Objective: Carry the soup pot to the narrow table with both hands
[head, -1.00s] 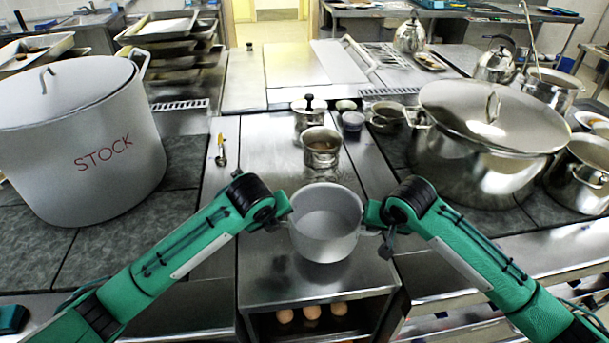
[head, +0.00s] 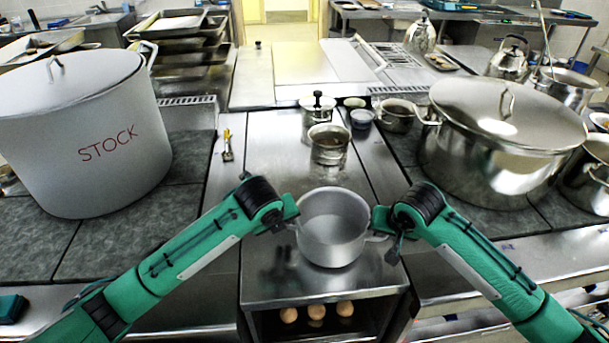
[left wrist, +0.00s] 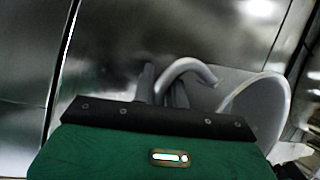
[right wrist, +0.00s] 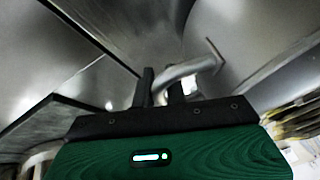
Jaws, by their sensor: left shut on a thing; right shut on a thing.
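The soup pot (head: 332,240), a small grey open pot with two side handles, is upright between my grippers in the head view. My left gripper (head: 292,213) is shut on its left handle, which the left wrist view shows as a curved loop (left wrist: 188,66) between the fingers (left wrist: 163,92). My right gripper (head: 380,222) is shut on the other handle, which also shows in the right wrist view (right wrist: 192,70) between the fingers (right wrist: 158,90). The pot is over a narrow steel table (head: 270,284); I cannot tell whether its base touches the top.
A large STOCK pot (head: 90,140) stands left and a big lidded steel pot (head: 490,150) right. Several eggs (head: 316,311) sit on the shelf below.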

